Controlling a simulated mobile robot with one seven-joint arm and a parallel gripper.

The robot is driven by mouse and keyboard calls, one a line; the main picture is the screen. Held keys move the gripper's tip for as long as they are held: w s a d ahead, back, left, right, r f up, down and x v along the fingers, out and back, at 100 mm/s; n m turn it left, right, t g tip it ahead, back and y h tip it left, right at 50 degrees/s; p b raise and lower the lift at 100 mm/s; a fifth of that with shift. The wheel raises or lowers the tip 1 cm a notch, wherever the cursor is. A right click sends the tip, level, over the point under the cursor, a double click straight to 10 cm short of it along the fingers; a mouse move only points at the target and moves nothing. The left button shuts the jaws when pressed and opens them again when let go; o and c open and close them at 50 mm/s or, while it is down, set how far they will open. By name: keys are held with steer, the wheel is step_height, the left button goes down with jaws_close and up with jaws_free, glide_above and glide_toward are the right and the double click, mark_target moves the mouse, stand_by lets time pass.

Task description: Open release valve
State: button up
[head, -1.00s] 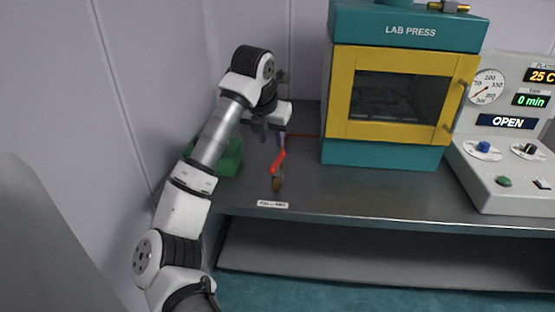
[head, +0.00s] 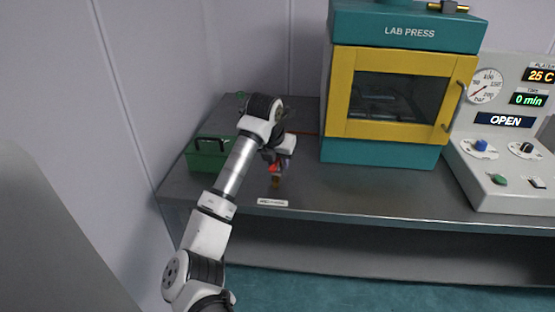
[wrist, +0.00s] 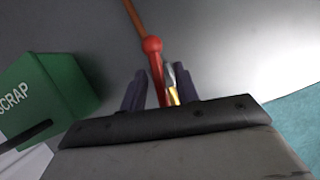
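A red lever with a round red knob (wrist: 152,45) stands on the bench, and its red part also shows under my gripper in the head view (head: 273,168). I take it for the release valve's handle, though no readable label confirms this. A small metal and brass-coloured part (wrist: 172,88) sits beside it. My gripper (wrist: 160,88) is over the lever, pointing down, with its two dark fingers apart on either side of it. I cannot tell whether they touch it. In the head view, my gripper (head: 276,157) hides much of the lever.
A green scrap box (head: 208,155) stands left of my gripper. The teal and yellow lab press (head: 385,150) is to the right, then the control panel (head: 500,185) reading OPEN. A small label (head: 272,203) lies at the bench's front edge. The bench (head: 350,190) before the press is clear.

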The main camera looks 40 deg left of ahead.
jaws_close()
steer(key=shift+f+n+b, duration=0.1)
steer(key=shift+n+b, duration=0.5)
steer(key=shift+n+g+y+b, duration=0.35)
steer(key=shift+n+y, duration=0.25)
steer(key=shift+n, duration=0.2)
steer(key=shift+o, duration=0.6)
jaws_free()
steer(key=b+v, duration=0.2)
steer(key=v, duration=1.2)
steer(key=shift+a, duration=0.15)
